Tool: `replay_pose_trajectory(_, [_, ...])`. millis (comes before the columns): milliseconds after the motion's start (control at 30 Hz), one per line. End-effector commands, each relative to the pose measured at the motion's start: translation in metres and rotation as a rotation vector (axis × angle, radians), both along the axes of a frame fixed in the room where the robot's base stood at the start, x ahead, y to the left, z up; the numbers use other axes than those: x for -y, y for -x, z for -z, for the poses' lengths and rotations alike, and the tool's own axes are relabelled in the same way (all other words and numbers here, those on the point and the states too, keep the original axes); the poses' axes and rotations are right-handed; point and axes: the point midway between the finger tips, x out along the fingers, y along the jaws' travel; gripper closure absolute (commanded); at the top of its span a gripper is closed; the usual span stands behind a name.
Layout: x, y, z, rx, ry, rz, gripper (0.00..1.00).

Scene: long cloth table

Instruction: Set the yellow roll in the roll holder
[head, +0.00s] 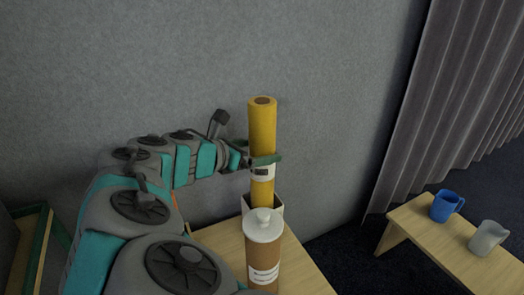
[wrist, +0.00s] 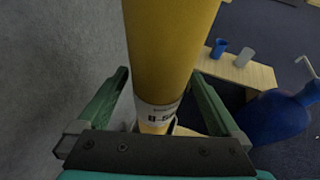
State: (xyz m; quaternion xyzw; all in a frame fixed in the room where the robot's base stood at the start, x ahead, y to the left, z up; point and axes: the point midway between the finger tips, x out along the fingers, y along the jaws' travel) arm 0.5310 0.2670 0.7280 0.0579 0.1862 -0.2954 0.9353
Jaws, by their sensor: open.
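The yellow roll (head: 262,125) stands upright with its lower end inside the pale, box-like roll holder (head: 278,208) on the wooden table. It has a white label band, which also shows on the roll in the wrist view (wrist: 165,40). My gripper (head: 265,160) is at the label's height, with its green fingers on either side of the roll. In the wrist view my gripper (wrist: 161,76) is open, with gaps between the fingers and the roll. The roll's bottom end is hidden, so I cannot tell how deep it sits.
A brown canister with a white lid (head: 263,240) stands in front of the holder. A low bench (head: 412,228) at the right bears a blue mug (head: 446,205) and a grey mug (head: 489,238). A large blue vessel (wrist: 280,118) shows at the wrist view's right. A grey wall stands behind.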

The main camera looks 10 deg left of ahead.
Motion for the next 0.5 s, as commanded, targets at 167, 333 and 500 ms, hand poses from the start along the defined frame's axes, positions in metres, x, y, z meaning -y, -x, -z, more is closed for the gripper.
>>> replay_pose_trajectory(167, [-0.020,0.027,-0.013,0.000,-0.002,-0.006,0.00])
replay_pose_trajectory(333, [-0.039,0.053,-0.026,0.002,-0.003,-0.006,0.00])
replay_pose_trajectory(500, [-0.051,0.071,-0.036,0.001,-0.002,-0.005,0.00])
